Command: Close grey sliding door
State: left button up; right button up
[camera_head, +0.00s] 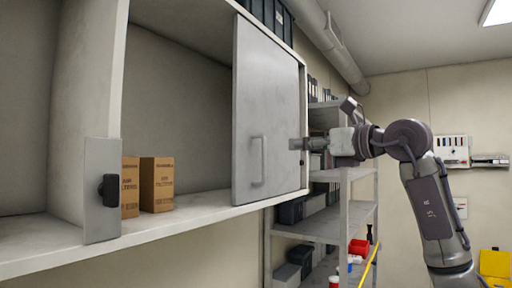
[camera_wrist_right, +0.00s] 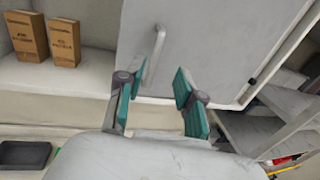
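The grey sliding door (camera_head: 268,110) covers the right part of the wall cabinet, and the left part stands open. Its vertical bar handle (camera_head: 258,160) is on the lower part of the door; it also shows in the right wrist view (camera_wrist_right: 153,52). My right gripper (camera_head: 298,144) is right of the handle in the head view, near the door's right edge. In the wrist view its teal-padded fingers (camera_wrist_right: 157,88) are spread apart with nothing between them. The handle appears beyond them, near the left finger, and not gripped. My left gripper is not in view.
Two brown boxes (camera_head: 156,184) stand in the open cabinet. A grey plate with a black knob (camera_head: 108,190) is at the divider on the left. Metal shelving (camera_head: 330,228) with bins stands below and right. The space before the cabinet looks clear.

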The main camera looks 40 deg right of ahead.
aim_at(264, 146)
jog(key=shift+w+a+p, duration=0.2)
jog(key=shift+w+p, duration=0.5)
jog(key=shift+w, duration=1.3)
jog(key=shift+w+a+p, duration=0.2)
jog(key=shift+w+p, duration=0.55)
jog(key=shift+w, duration=1.25)
jog(key=shift+w+a+p, duration=0.2)
jog(key=shift+w+p, duration=0.5)
jog(key=shift+w, duration=1.3)
jog(key=shift+s, duration=0.1)
jog(key=c, duration=0.7)
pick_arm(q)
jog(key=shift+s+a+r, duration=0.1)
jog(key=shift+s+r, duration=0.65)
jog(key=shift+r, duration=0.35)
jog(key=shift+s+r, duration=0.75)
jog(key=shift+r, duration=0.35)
